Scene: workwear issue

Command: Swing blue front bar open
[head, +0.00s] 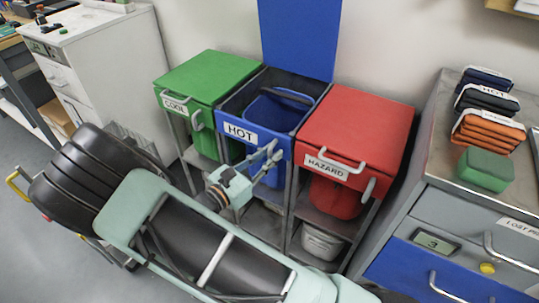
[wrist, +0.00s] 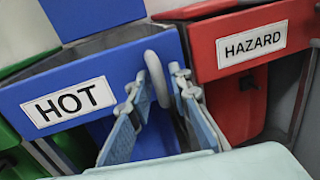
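The blue front bar (head: 262,141) carries a HOT label and closes the front of the middle stand. It also shows in the wrist view (wrist: 125,70). A grey loop handle (wrist: 156,75) stands out near its right end. My gripper (head: 273,152) is at this handle. In the wrist view my gripper (wrist: 160,85) has its two fingers apart, one on each side of the handle. Whether either finger touches it I cannot tell. The blue lid (head: 298,38) stands upright behind. A blue bin (head: 268,112) sits inside behind the bar.
The green COOL stand (head: 207,77) is close on the left and the red HAZARD stand (head: 358,128) close on the right, both with lids down. A grey cabinet (head: 440,165) with stacked folded items stands at the right. A white cabinet (head: 105,50) is at the left.

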